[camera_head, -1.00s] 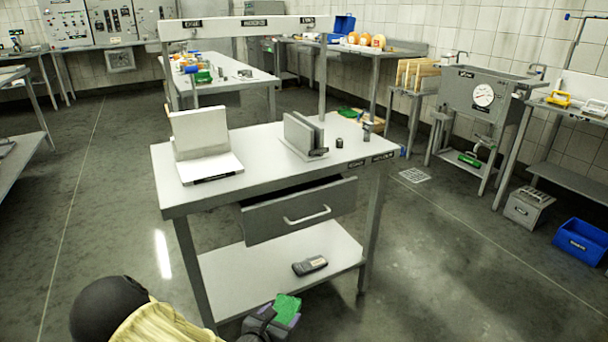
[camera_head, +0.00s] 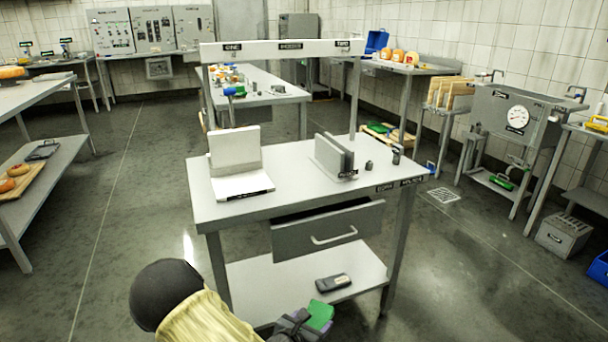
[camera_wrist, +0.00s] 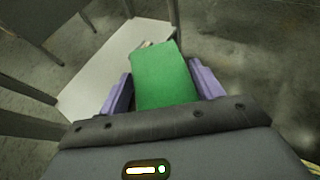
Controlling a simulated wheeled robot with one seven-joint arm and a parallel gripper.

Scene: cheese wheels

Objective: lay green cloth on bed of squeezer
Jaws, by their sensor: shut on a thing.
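My gripper (camera_head: 308,324) is at the bottom of the head view, in front of the near bench's lower shelf. It is shut on the green cloth (camera_head: 321,313). In the wrist view the green cloth (camera_wrist: 166,76) is a flat, bright green piece between the two purple fingers of my gripper (camera_wrist: 165,92). None of the machines in view is clearly marked as the squeezer. A sink-like machine with a round dial (camera_head: 517,118) stands at the right, and a white L-shaped stand (camera_head: 236,160) is on the near bench.
The near bench (camera_head: 290,199) has a slightly open drawer (camera_head: 328,231) and a dark device (camera_head: 333,282) on its lower shelf. Upright grey plates (camera_head: 333,156) stand on top. Another green thing (camera_head: 502,182) lies under the dial machine. Floor is free left of the bench.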

